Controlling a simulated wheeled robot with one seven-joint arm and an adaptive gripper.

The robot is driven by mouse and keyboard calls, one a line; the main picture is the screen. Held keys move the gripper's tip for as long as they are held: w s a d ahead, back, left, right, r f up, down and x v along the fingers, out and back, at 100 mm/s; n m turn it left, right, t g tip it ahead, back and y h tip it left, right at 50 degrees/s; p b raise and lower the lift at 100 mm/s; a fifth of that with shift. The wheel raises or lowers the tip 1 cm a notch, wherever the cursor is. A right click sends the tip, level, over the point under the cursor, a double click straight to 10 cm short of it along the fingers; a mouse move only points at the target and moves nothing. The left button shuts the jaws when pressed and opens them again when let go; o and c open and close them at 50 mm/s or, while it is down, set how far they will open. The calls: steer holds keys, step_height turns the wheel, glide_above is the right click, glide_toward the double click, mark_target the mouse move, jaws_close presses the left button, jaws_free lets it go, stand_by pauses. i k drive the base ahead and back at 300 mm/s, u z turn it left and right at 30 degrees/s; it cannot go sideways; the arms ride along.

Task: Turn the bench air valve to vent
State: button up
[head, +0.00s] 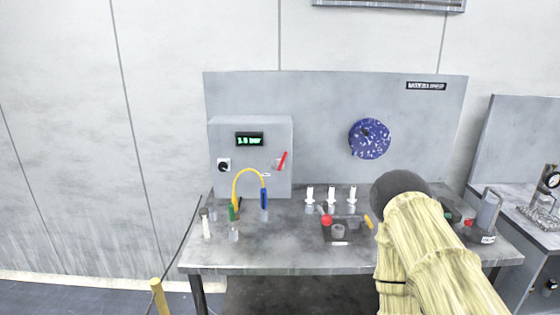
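A grey box (251,188) stands at the left of the bench, against the back panel. Its green display (249,139) shows a bar reading, the digits too small to be sure of. A tilted red lever (281,161) on the right of the box front looks like the air valve handle. Its small labels are unreadable. A black round knob (224,166) on a white plate is on the box's left. My sleeved arm reaches over the bench's right side, well right of the lever. My gripper is not visible.
A yellow hose (249,171) arches in front of the box, with green and blue ends. Several white-topped fittings (331,196) and a dark tray (341,231) stand mid-bench. A blue speckled disc (369,139) is on the back panel.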

mark_target(281, 163)
steer(key=u, duration=0.15)
steer(key=i, duration=1.25)
steer(key=z, duration=0.1)
